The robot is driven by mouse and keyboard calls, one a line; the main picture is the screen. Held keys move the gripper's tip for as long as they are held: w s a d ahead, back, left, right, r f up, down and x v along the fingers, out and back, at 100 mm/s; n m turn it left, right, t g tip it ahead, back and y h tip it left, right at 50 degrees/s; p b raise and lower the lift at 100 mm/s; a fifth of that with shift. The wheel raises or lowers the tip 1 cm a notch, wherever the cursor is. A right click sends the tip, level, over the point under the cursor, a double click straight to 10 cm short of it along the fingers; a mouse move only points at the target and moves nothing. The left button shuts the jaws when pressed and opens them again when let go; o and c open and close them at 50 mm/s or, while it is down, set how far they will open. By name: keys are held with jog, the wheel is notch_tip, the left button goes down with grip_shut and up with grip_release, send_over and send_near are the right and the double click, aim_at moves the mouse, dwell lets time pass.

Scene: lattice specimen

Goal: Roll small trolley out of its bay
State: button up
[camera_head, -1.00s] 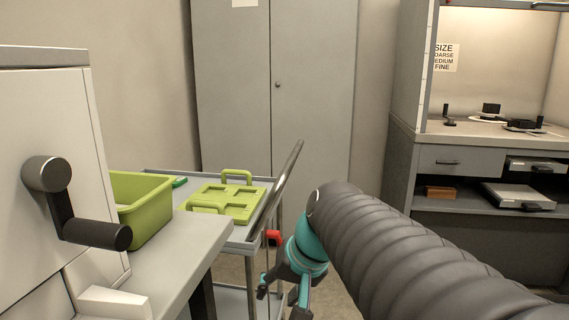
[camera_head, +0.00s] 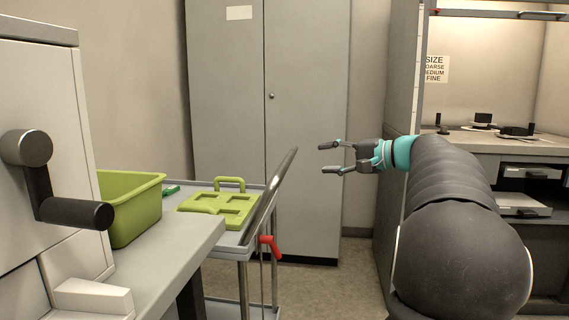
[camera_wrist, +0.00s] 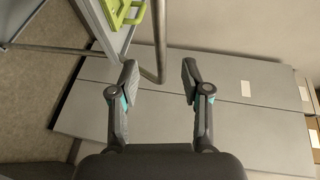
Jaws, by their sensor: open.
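The small trolley (camera_head: 232,250) stands beside the counter at left centre in the head view, with a grey top tray and a slanted push handle (camera_head: 272,190) on its right side. A red lever (camera_head: 270,247) hangs below the handle. A green frame with handles (camera_head: 222,206) lies on the tray. My gripper (camera_head: 325,158) is open and empty, to the right of the handle and apart from it, pointing left. In the wrist view my gripper (camera_wrist: 158,75) is spread; the trolley's handle bar (camera_wrist: 160,40) shows beyond the fingers, nearer the left one.
A green bin (camera_head: 135,205) sits on the counter (camera_head: 180,255) at left, by a machine with a black crank (camera_head: 60,195). A tall grey cabinet (camera_head: 305,110) stands behind. A workbench (camera_head: 480,140) is at right. Floor right of the trolley is clear.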

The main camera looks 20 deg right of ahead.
aim_at(291, 160)
jog(key=x, duration=1.2)
jog(key=shift+w+a+f, duration=0.1)
jog(key=shift+w+a, duration=0.05)
jog(key=shift+w, duration=0.05)
grip_shut()
